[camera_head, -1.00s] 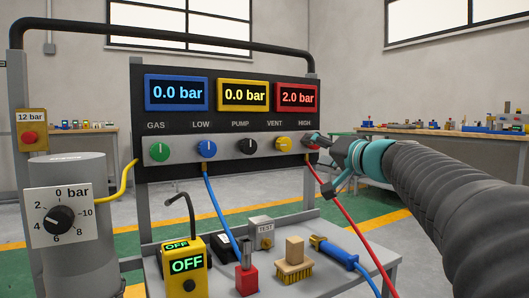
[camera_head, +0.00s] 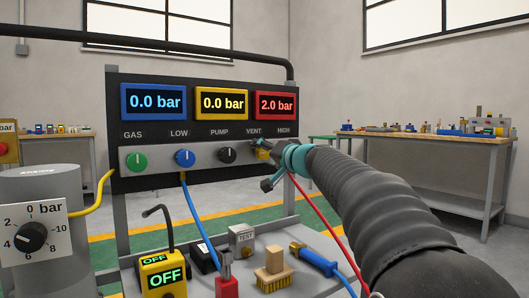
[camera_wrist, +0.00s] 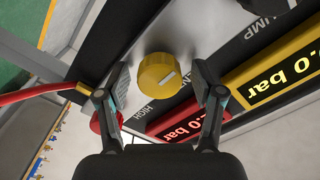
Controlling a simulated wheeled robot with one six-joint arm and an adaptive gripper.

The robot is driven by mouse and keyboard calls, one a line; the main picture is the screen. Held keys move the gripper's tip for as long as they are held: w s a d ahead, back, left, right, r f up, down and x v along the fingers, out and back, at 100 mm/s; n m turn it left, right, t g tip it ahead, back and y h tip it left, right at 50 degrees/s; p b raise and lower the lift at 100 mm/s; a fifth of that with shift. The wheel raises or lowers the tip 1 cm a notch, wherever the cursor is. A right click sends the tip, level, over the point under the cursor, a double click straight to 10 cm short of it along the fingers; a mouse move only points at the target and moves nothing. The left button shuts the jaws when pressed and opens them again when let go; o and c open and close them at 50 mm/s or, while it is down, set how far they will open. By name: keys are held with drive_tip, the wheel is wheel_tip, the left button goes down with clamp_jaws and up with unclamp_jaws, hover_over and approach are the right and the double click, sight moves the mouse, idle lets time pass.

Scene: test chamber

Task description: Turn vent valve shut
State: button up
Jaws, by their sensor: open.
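The yellow vent valve (camera_wrist: 166,73) is a round knob with a pale pointer mark, on the grey strip under the VENT label. In the wrist view it sits between the spread fingers of my gripper (camera_wrist: 163,92), which is open. I cannot tell whether the fingers touch it. In the head view my gripper (camera_head: 262,150) is in front of the knob and hides most of it; a bit of yellow (camera_head: 263,154) shows. The red HIGH knob (camera_wrist: 108,121) is partly hidden behind a finger.
The green GAS knob (camera_head: 137,161), blue LOW knob (camera_head: 185,158) and black PUMP knob (camera_head: 227,155) are to the left. The red display (camera_head: 276,104) reads 2.0 bar. A red hose (camera_head: 322,219) runs down near my arm. Tools lie on the bench below.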

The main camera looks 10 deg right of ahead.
drive_tip(key=shift+w, duration=0.1)
drive_tip(key=c, duration=1.1)
drive_tip(key=shift+c, duration=0.2)
drive_tip(key=shift+m, duration=0.4)
drive_tip(key=m, duration=0.3)
drive_tip(key=shift+m+b, duration=0.3)
drive_tip(key=shift+b, duration=0.05)
drive_tip(key=m, duration=0.4)
drive_tip(key=shift+m, duration=0.3)
drive_tip(key=m+p, duration=0.2)
drive_tip(key=m, duration=0.3)
drive_tip(key=shift+m+p, duration=0.55)
drive_tip(key=shift+m, duration=1.45)
